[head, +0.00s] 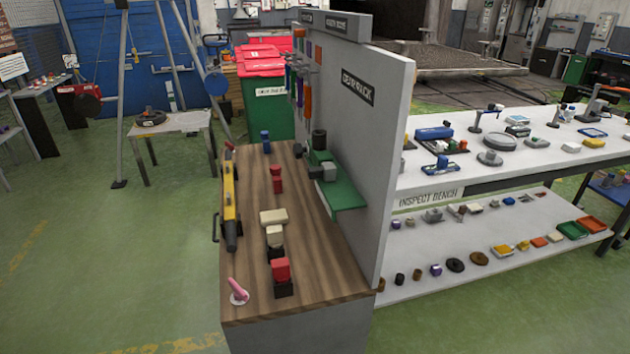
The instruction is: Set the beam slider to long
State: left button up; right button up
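I cannot make out with certainty which thing is the beam slider, and no "long" mark is readable. A yellow bar-shaped tool (230,200) with dark ends lies along the left edge of the wooden bench (254,262). A green shelf (347,194) on the grey panel holds grey and black parts. The inspect bench (425,181) on the right bears several small devices, among them a blue one (433,133) and another blue one (441,166) on a grey base. These are too small to read for settings. Neither of my grippers is in view.
The tall panel (376,125) rises from the wooden bench. Red and cream blocks (273,217) and a pink item (238,291) stand on that bench. A small table (180,124) is at the back left. The green floor (120,250) at left is clear.

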aim_at(328, 171)
jog(key=z, duration=0.85)
jog(key=i, duration=0.4)
